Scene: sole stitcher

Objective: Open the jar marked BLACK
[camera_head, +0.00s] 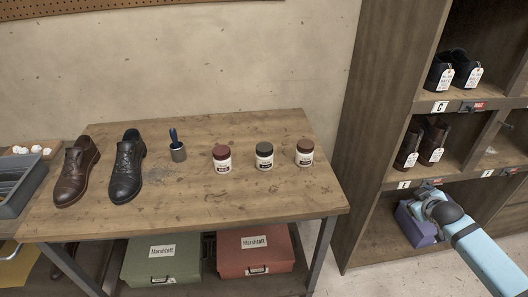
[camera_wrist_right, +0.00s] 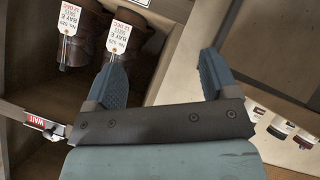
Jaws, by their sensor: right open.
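Three small white jars with dark labels stand upright on the wooden table (camera_head: 110,222), lids on. The left jar (camera_head: 222,160) has a reddish-brown lid, the middle jar (camera_head: 264,156) a near-black lid, and the right jar (camera_head: 304,153) a brown lid. Their label words are too small to read. My right gripper (camera_head: 428,192) is at the shelf unit, well right of the jars. In the right wrist view its fingers (camera_wrist_right: 162,78) are apart with nothing between them. Jars also show at that view's right edge, including one (camera_wrist_right: 280,127). My left gripper is out of view.
A shelf unit (camera_head: 385,130) with tagged shoes stands right of the table. Green (camera_head: 162,268) and red (camera_head: 256,264) boxes sit underneath. The table front is clear.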

